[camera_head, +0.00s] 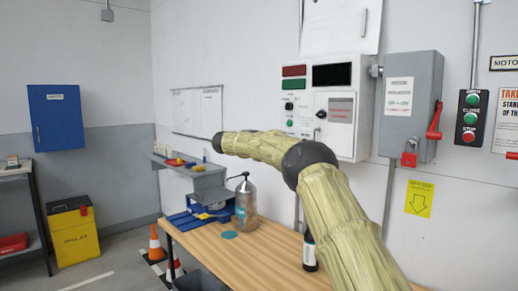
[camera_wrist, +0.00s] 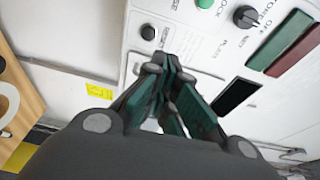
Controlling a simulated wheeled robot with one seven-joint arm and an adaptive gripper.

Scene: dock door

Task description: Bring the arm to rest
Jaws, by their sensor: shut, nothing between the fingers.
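My arm, in a tan fabric cover, reaches from the lower right to the middle of the head view, raised and bent above the workbench. My gripper (camera_wrist: 166,70) shows in the wrist view with its dark green-padded fingers together and nothing between them. The fingers point toward the white control box (camera_wrist: 185,38), which has buttons and a knob; I cannot tell whether they touch it. In the head view the box (camera_head: 308,105) is on the wall behind my arm, and the gripper is not clearly visible there.
A wooden workbench (camera_head: 275,258) below carries a pump bottle (camera_head: 245,203), a dark bottle (camera_head: 309,250) and a blue item (camera_head: 200,217). A grey switch box (camera_head: 410,95) with a red lever is at right. Orange cones (camera_head: 156,245) and a yellow bin (camera_head: 73,235) stand left.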

